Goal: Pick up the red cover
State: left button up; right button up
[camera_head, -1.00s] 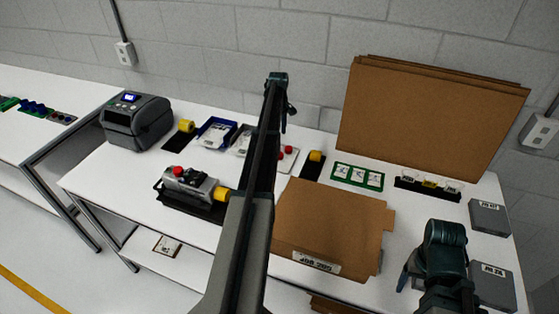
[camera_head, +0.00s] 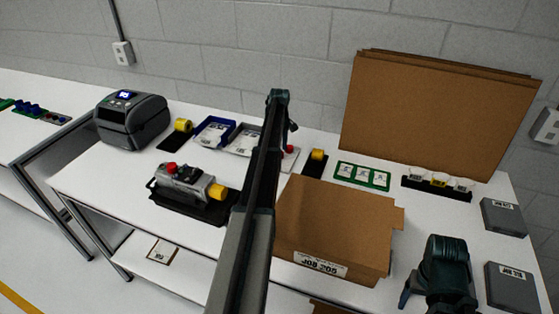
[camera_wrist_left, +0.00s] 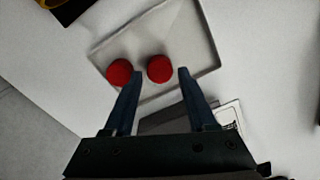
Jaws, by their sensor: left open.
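Two round red covers lie side by side in a shallow light-grey tray (camera_wrist_left: 190,35) in the left wrist view: a left one (camera_wrist_left: 119,72) and a right one (camera_wrist_left: 160,69). My left gripper (camera_wrist_left: 159,74) is open and empty, its fingers pointing toward the covers. The right cover appears between the fingertips; the left one appears just outside the left finger. I cannot tell the height gap. In the head view, my left gripper (camera_head: 291,124) hangs over the tray, and one red cover (camera_head: 295,150) shows beside my arm. My right gripper (camera_head: 405,297) is at the lower right, its fingers mostly hidden.
A grey device with a red button (camera_head: 180,178) lies on a black mat at left. An open cardboard box (camera_head: 335,225) stands front centre. Blue (camera_head: 213,131) and grey bins are left of my arm. A green card holder (camera_head: 361,177) lies to the right.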

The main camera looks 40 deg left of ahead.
pick_arm(q)
notch_tip(320, 180, down, 2)
jog(key=shift+f+b, duration=0.1)
jog(key=shift+b, duration=0.45)
pick_arm(e)
notch_tip(320, 180, down, 2)
jog(key=shift+f, duration=0.1)
pick_arm(q)
jog(key=shift+c, duration=0.2)
grip_shut()
jog(key=shift+r, duration=0.25)
pick_arm(e)
jog(key=shift+r, duration=0.25)
